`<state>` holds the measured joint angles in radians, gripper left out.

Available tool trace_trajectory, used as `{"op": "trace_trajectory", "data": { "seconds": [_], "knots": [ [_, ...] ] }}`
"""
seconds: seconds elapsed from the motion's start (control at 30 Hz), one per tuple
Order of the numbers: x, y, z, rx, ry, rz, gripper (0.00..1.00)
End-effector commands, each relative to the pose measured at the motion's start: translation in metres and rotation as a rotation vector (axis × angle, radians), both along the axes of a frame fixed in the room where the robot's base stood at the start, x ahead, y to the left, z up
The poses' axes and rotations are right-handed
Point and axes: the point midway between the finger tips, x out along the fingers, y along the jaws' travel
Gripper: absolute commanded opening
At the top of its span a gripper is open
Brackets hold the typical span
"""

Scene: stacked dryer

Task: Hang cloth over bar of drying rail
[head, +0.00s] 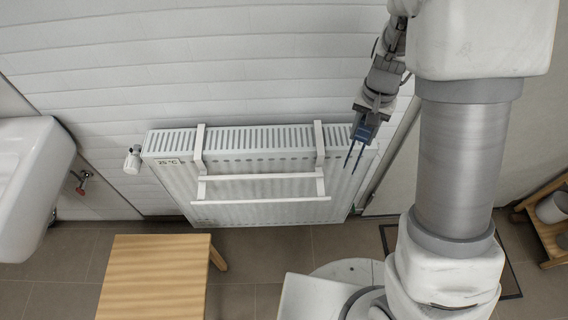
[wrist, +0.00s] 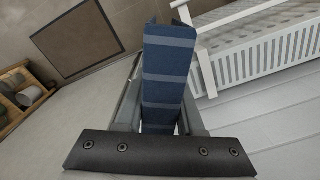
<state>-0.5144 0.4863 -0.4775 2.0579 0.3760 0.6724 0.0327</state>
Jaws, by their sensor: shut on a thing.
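My gripper (head: 353,168) is at the right end of the radiator in the head view, to the right of the drying rail and apart from it in the picture. It is shut on a blue cloth with paler stripes (wrist: 168,75), which runs between the fingers in the wrist view. In the head view only a small blue patch shows at the gripper. The white drying rail (head: 258,177) hangs by two hooks over the radiator's top, with two bars across its front. Part of the rail shows at the upper right of the wrist view (wrist: 222,19).
The white radiator (head: 165,144) stands against the wall, with a valve (head: 132,160) at its left end. A wooden stool (head: 153,278) stands in front at lower left. A white sink (head: 35,185) is at far left. A wooden shelf (head: 544,232) is at far right.

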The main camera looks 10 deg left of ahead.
Motion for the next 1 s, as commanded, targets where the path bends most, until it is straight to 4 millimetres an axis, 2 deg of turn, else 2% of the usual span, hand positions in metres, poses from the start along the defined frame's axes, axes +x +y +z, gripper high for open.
{"op": "trace_trajectory", "data": {
  "seconds": [0.03,0.2,0.4,0.5,0.73,1.0],
  "knots": [
    [-0.006,0.017,0.001,0.002,0.007,-0.062,0.0],
    [-0.025,0.066,-0.016,0.009,0.013,-0.339,0.0],
    [-0.058,0.113,-0.034,0.006,0.019,-0.668,0.0],
    [-0.075,0.13,-0.041,0.0,0.02,-0.816,0.0],
    [-0.102,0.15,-0.053,-0.011,0.015,-1.039,0.0],
    [-0.107,0.153,-0.063,-0.011,0.011,-1.093,0.0]
  ]
}}
